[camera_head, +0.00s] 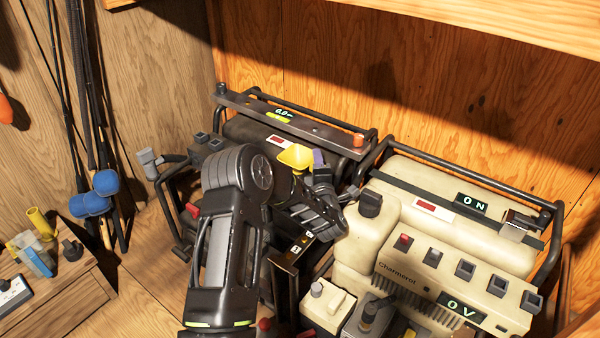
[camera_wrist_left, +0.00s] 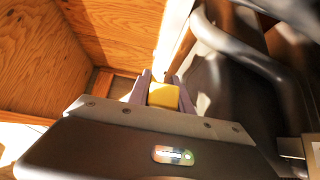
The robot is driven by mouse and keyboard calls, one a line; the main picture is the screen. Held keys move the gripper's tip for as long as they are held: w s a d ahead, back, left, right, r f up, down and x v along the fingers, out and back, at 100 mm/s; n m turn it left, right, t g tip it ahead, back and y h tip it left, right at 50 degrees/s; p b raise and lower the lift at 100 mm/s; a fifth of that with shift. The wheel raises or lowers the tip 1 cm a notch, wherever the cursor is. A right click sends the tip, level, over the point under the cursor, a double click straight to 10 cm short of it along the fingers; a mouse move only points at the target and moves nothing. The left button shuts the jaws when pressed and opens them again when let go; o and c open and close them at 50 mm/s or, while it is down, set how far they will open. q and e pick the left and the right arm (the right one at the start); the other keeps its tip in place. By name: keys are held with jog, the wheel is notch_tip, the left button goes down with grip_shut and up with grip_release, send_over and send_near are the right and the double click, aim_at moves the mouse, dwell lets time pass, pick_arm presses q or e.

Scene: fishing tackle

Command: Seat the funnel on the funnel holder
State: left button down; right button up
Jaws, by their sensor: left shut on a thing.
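A yellow funnel (camera_head: 296,157) shows in the head view above the dark generator, just beyond my left arm. My left gripper (camera_head: 306,160) is shut on it, and one purple-grey finger shows at its right side. In the left wrist view the yellow funnel (camera_wrist_left: 163,95) sits between the two fingers of my left gripper (camera_wrist_left: 162,88). My arm and wrist hide part of the funnel's surroundings. I cannot make out the funnel holder for certain in either view. My right gripper is not in view.
A dark generator (camera_head: 330,134) and a cream generator (camera_head: 430,262) with black tube frames stand close on both sides of my gripper. A wooden wall (camera_head: 420,90) rises behind.

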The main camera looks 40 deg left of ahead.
pick_arm(q)
jog(key=shift+r, duration=0.1)
dwell(0.3)
